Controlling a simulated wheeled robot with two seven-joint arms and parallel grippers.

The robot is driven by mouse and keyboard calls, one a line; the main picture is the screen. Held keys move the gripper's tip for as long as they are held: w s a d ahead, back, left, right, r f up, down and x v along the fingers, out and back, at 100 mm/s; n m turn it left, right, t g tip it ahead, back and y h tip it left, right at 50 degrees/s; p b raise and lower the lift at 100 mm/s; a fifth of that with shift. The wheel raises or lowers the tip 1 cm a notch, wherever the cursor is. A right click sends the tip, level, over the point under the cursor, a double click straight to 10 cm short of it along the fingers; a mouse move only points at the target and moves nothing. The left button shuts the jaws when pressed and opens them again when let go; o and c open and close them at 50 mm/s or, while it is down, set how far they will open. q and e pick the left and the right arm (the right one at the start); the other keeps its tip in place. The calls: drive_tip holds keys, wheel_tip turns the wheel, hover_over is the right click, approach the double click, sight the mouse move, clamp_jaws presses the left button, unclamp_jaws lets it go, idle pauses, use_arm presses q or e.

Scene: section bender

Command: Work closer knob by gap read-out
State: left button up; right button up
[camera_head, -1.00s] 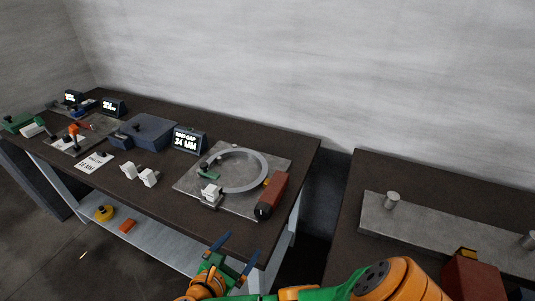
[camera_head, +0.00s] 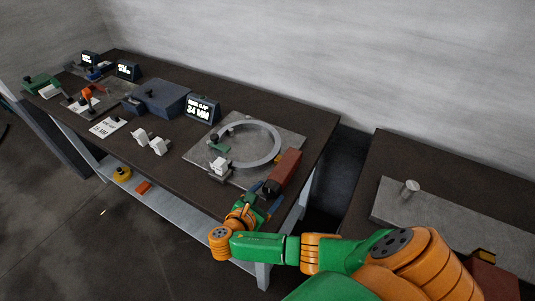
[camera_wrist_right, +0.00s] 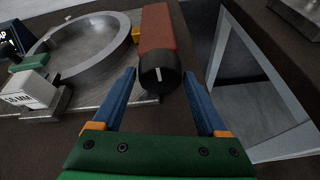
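The closer is a red block (camera_head: 284,170) at the plate's right, with a black knob (camera_head: 270,187) on its near end. In the right wrist view the knob (camera_wrist_right: 158,74) shows a white line, roughly upright. My right gripper (camera_head: 265,198) is open, its blue fingers either side of the knob's near end in the wrist view (camera_wrist_right: 160,80); I cannot tell whether they touch it. The gap read-out (camera_head: 202,109) reads RING GAP 34 MM. A grey ring (camera_head: 276,155) lies on the plate (camera_head: 290,140), its left part near a green piece (camera_head: 218,148). My left gripper is out of view.
A white block (camera_head: 220,165) stands at the plate's near-left edge. White blocks (camera_head: 158,146), a printed card (camera_head: 107,127) and a blue-grey box (camera_head: 160,97) lie farther left. A gap separates this table from another (camera_head: 365,185) at the right.

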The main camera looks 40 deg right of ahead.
drive_tip(key=shift+a, duration=0.1)
drive_tip(key=c, duration=0.9)
drive_tip(key=shift+s+r+m+t+p, duration=0.15)
drive_tip(key=shift+r+m+t+p, duration=0.2)
drive_tip(key=shift+m+p, duration=0.45)
drive_tip(key=shift+f+m+t+y, duration=0.3)
drive_tip(key=shift+m+t+y, duration=0.1)
drive_tip(key=shift+m+t, duration=0.3)
drive_tip(key=o, duration=1.4)
drive_tip(key=shift+f, duration=0.1)
